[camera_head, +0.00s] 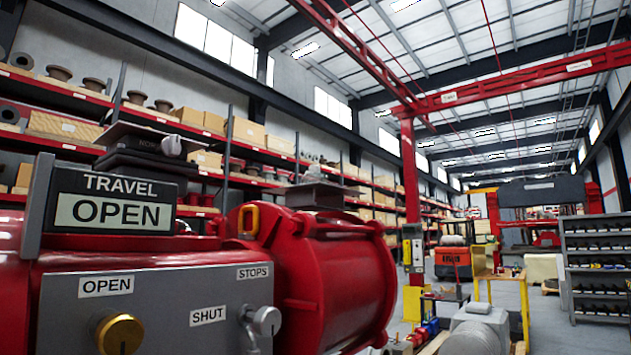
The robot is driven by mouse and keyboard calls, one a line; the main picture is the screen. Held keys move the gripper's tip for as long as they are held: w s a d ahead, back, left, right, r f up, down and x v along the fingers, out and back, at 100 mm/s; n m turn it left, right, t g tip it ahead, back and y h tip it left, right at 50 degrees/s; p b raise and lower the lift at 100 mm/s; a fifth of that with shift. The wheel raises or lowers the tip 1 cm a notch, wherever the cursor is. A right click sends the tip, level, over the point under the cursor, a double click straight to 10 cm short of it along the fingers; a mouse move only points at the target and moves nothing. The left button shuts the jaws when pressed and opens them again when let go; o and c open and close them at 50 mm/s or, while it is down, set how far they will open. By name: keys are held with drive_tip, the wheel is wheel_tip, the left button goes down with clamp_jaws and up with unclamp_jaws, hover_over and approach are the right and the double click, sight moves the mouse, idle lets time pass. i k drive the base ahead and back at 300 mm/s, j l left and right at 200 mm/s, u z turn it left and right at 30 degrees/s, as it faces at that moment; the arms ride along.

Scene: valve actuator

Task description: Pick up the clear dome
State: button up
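I cannot make out a clear dome for certain in the head view. A large red valve actuator (325,275) fills the lower left. On it stands a dark box (138,165) with a flat grey plate on top and a small pale rounded piece (171,146) at its front. A second dark block (314,195) with a small grey piece (314,174) on top sits farther right. I cannot tell whether either small piece is the dome. My gripper is not in view.
A sign reading TRAVEL OPEN (112,202) stands above a grey panel (160,310) with a brass knob (119,334) and a grey knob (266,321). Shelves line the left. A red crane post (410,180) and a grey rack (597,265) stand beyond; some floor between is open.

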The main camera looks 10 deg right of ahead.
sight(314, 175)
drive_tip(key=z, duration=0.45)
drive_tip(key=i+z, duration=0.15)
drive_tip(key=z, duration=0.8)
drive_tip(key=i+j+z, duration=0.1)
drive_tip(key=z, duration=0.35)
drive_tip(key=j+z, duration=0.15)
drive_tip(key=z, duration=0.35)
drive_tip(key=j+z, duration=0.1)
drive_tip(key=z, duration=0.35)
drive_tip(key=i+j+z, duration=0.1)
drive_tip(key=z, duration=0.4)
drive_tip(key=j+z, duration=0.6)
drive_tip(key=z, duration=0.2)
drive_tip(key=j+z, duration=0.35)
drive_tip(key=j+u, duration=0.1)
drive_tip(key=u, duration=0.3)
drive_tip(key=j+u, duration=0.1)
drive_tip(key=u, duration=1.25)
drive_tip(key=i+u, duration=0.1)
drive_tip(key=u, duration=0.85)
drive_tip(key=i+u, duration=0.1)
drive_tip(key=u, duration=0.9)
drive_tip(key=i+u, duration=0.1)
drive_tip(key=u, duration=0.4)
drive_tip(key=l+u, duration=0.1)
drive_tip(key=u, duration=0.35)
